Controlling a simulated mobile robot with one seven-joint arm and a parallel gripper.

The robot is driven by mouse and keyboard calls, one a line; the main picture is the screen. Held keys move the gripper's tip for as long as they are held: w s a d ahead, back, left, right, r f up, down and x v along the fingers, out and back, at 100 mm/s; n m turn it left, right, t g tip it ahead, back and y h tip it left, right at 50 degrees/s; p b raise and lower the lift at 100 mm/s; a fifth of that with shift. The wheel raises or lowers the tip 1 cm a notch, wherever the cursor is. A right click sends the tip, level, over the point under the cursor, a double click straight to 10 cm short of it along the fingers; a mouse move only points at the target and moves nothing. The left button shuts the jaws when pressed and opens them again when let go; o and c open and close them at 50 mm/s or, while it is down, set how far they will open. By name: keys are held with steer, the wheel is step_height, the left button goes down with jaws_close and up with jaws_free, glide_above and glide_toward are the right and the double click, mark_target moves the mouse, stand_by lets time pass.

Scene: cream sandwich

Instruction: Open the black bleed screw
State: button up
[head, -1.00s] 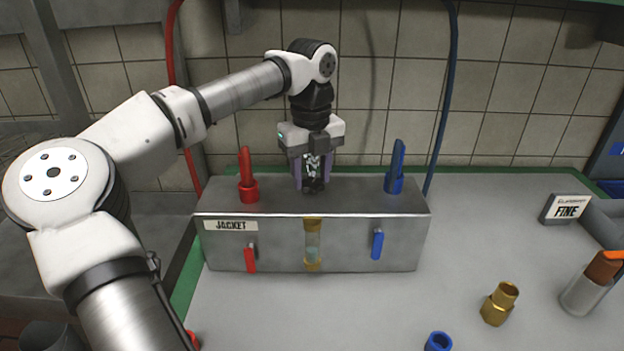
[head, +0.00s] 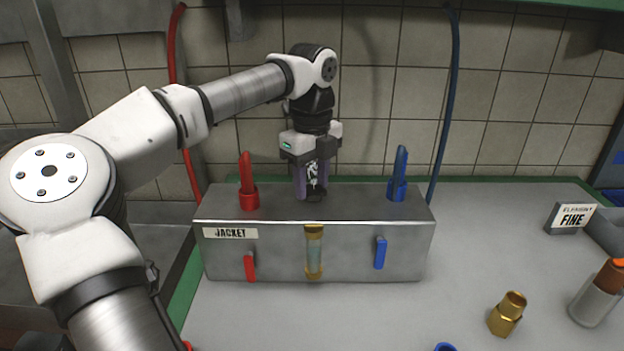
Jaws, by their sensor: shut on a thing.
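My gripper (head: 313,192) points straight down at the top of the grey metal box labelled JACKET (head: 265,262), between the red and blue upright fittings. Its purple fingers are shut on the black bleed screw (head: 315,197), a small dark part on the box top. The fingers hide most of the screw, so I cannot tell how far it is turned. A brass-ended sight glass (head: 313,252) on the box front, below the gripper, shows a pale blue-green content.
A red fitting (head: 247,185) and a blue fitting (head: 398,178) stand on the box top either side of my gripper. Red (head: 250,268) and blue (head: 380,253) levers hang on its front.

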mark_target(312, 188)
steer(key=o, duration=1)
steer(key=shift+c, duration=0.2)
step_height(312, 188, up, 14)
steer(key=shift+f, duration=0.1)
